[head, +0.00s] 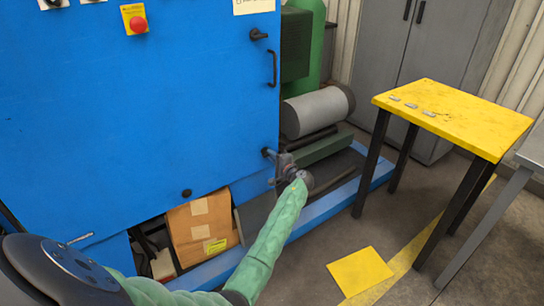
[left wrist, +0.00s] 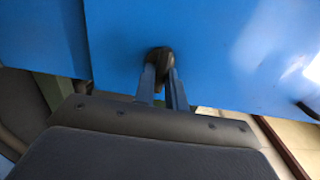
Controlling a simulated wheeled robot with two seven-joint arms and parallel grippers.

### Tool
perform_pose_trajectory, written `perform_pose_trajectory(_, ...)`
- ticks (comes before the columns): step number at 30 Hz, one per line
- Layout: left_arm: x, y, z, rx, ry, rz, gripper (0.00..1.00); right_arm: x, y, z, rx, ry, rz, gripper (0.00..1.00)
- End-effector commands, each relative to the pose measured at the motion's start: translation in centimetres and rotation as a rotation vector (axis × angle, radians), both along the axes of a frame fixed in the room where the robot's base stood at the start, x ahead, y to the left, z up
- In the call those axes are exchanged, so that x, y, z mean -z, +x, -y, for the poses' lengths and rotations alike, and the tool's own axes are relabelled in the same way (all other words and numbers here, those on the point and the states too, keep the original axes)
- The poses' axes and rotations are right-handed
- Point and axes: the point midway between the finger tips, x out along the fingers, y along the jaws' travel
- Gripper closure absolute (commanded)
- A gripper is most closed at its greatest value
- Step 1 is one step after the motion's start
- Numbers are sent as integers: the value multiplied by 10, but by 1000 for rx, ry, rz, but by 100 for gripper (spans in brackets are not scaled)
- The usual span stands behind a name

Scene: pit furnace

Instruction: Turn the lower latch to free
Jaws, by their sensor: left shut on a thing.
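The lower latch (head: 267,153) is a small dark knob-like handle near the lower right edge of the blue cabinet door (head: 130,120). My left gripper (head: 275,158) reaches it from the right on my green-sleeved arm. In the left wrist view the latch (left wrist: 159,58) sits between the two fingertips (left wrist: 160,72), which are shut on it against the blue panel. The fingers partly hide the latch. The upper latch (head: 258,34) is a similar dark handle higher on the same edge. My right gripper is not in view.
A dark pull handle (head: 273,68) stands out between the latches. A cardboard box (head: 200,228) lies in the opening under the door. A yellow table (head: 455,115) with small grey parts stands at the right. A grey cylinder (head: 317,112) lies behind the cabinet edge.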

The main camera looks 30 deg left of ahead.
Motion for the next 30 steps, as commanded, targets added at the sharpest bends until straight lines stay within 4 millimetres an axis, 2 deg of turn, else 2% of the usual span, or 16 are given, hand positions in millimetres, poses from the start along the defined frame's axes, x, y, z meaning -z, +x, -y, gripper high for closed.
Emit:
perform_pose_trajectory(6,-2,2,1,3,1,2,100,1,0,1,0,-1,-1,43)
perform_pose_trajectory(7,-2,2,1,3,1,3,83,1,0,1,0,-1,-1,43)
perform_pose_trajectory(10,-2,1,1,3,1,2,65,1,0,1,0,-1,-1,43)
perform_pose_trajectory(20,0,0,3,1,0,1,65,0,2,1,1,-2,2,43)
perform_pose_trajectory(23,1,-4,11,1,0,0,65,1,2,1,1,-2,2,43)
perform_pose_trajectory(30,0,-17,45,2,-1,2,65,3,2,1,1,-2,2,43)
